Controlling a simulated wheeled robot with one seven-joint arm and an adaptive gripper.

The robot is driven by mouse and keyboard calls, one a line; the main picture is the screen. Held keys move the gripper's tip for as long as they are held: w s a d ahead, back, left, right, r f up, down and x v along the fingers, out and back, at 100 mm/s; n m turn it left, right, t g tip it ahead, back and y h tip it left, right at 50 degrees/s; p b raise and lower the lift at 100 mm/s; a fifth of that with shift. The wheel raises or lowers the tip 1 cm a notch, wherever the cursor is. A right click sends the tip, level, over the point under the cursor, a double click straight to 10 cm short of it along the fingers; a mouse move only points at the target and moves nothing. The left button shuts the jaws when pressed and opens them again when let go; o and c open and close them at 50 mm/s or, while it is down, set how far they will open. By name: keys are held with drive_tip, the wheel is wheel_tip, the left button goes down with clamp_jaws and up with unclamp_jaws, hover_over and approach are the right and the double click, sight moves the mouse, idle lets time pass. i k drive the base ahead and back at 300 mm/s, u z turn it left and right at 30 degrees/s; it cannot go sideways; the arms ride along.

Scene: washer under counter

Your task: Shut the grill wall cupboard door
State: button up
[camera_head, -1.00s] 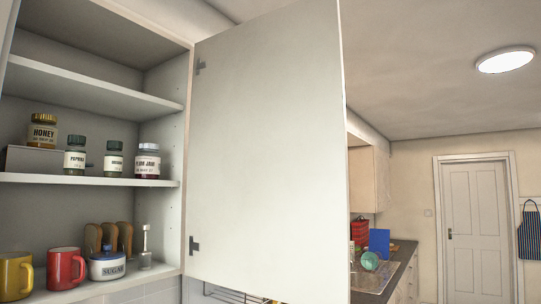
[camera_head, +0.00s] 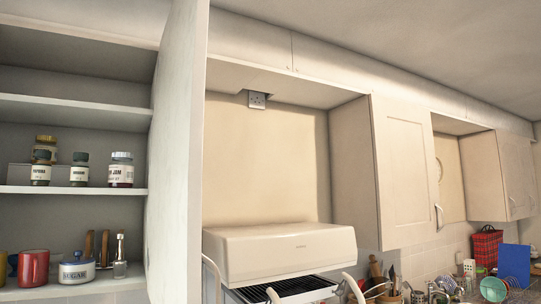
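The open wall cupboard door (camera_head: 178,150) is a tall pale panel at the left of the head view. It stands out from the right side of the open cupboard (camera_head: 70,190) and is seen nearly edge-on. The cupboard's shelves hold jars (camera_head: 121,170), a red mug (camera_head: 33,267) and a sugar pot (camera_head: 77,267). The white grill hood (camera_head: 265,252) is on the wall right of the door. My gripper is not in view, and the door's bottom end is cut off by the frame.
A closed wall cupboard (camera_head: 405,170) is right of the grill, with another closed one (camera_head: 515,175) further right. Below them the counter holds utensils, a red bag (camera_head: 486,248), a blue board (camera_head: 514,264) and dishes. The space before the grill's wall recess looks clear.

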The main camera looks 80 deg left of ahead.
sight(175, 255)
drive_tip(key=i, duration=1.35)
drive_tip(key=u, duration=4.15)
drive_tip(key=i, duration=0.5)
